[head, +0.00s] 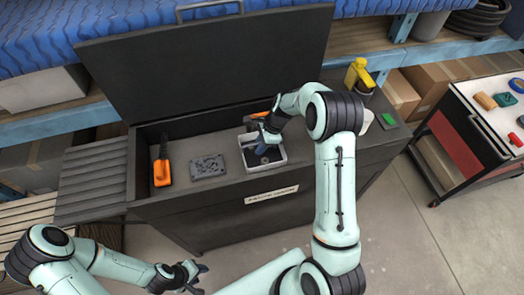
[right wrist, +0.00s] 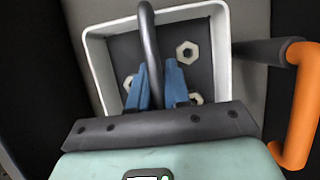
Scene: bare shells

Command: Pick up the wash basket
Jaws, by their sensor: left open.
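The wash basket (head: 249,163) is a small white-rimmed box with a dark arched handle. It sits inside the open dark washer at its right part. In the right wrist view the basket (right wrist: 226,50) shows several pale hex nuts (right wrist: 187,52) on its dark floor. My right gripper (head: 264,145) is over the basket. Its blue fingers (right wrist: 158,82) are close together on both sides of the handle (right wrist: 149,35), shut on it as far as I can see. My left gripper (head: 190,274) is open and empty, low in front of the washer.
The washer's lid (head: 210,65) stands raised behind. An orange-handled tool (head: 162,170) and a grey block (head: 208,167) lie left of the basket in the washer. A yellow bottle (head: 359,74) and a green item (head: 388,118) stand right. A cart (head: 470,120) is further right.

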